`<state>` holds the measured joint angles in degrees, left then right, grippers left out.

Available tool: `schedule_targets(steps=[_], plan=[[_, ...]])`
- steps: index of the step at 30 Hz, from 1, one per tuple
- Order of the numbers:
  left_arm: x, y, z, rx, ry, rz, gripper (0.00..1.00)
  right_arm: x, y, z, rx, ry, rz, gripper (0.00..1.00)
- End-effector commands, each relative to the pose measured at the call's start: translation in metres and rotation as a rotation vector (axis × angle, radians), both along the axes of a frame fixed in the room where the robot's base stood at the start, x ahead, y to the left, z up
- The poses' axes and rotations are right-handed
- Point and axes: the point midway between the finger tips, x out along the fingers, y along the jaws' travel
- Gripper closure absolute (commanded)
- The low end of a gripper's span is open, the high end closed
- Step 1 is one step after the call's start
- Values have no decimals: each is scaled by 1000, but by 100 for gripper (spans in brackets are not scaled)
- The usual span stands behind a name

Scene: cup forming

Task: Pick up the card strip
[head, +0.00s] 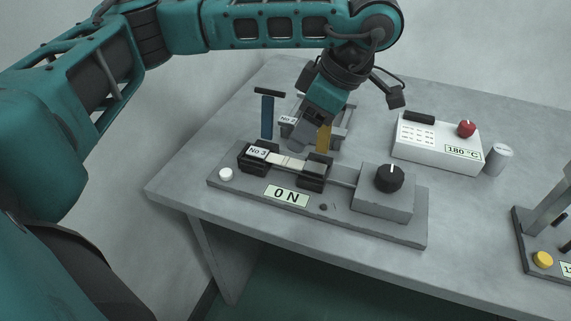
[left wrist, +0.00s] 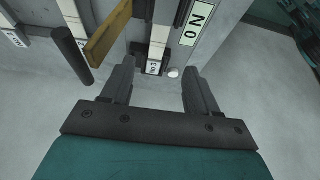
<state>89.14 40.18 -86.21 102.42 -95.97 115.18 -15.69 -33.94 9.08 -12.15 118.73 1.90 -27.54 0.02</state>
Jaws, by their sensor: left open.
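A pale cream strip (head: 287,162) lies flat across the bench device, between two black clamp blocks, with a "No 3" tag (head: 257,152) at its left end. The strip also shows in the left wrist view (left wrist: 159,36). A tan-yellow strip (head: 323,138) stands upright behind the device, and it shows as a slanted bar in the left wrist view (left wrist: 108,35). I cannot tell for certain which one is the card strip. My left gripper (head: 300,138) is open and empty, pointing down behind the device. In the left wrist view its spread fingers (left wrist: 160,75) lie apart from both strips.
A blue upright piece with a dark top bar (head: 267,115) stands behind the device. A grey "No 2" stand (head: 342,132) is close behind my gripper. The control block with black knob (head: 385,203) is at right. A white "180 °C" box (head: 435,145) and grey cylinder (head: 498,158) stand farther right.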

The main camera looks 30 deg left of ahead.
Motion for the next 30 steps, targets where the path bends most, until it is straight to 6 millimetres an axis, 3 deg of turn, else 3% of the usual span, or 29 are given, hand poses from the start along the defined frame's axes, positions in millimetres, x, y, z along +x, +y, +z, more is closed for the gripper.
schedule_targets(steps=[18, 26, 30], plan=[[-3, 26, -66, -2, 2, -1, 40, 0, 3, -13, 9, 0, -3, 27], [-3, 27, -68, -2, 0, -2, 40, 0, 4, -13, 11, 0, -4, 27], [-3, 27, -68, -2, 0, -2, 52, 0, 4, -13, 11, 0, -4, 27]])
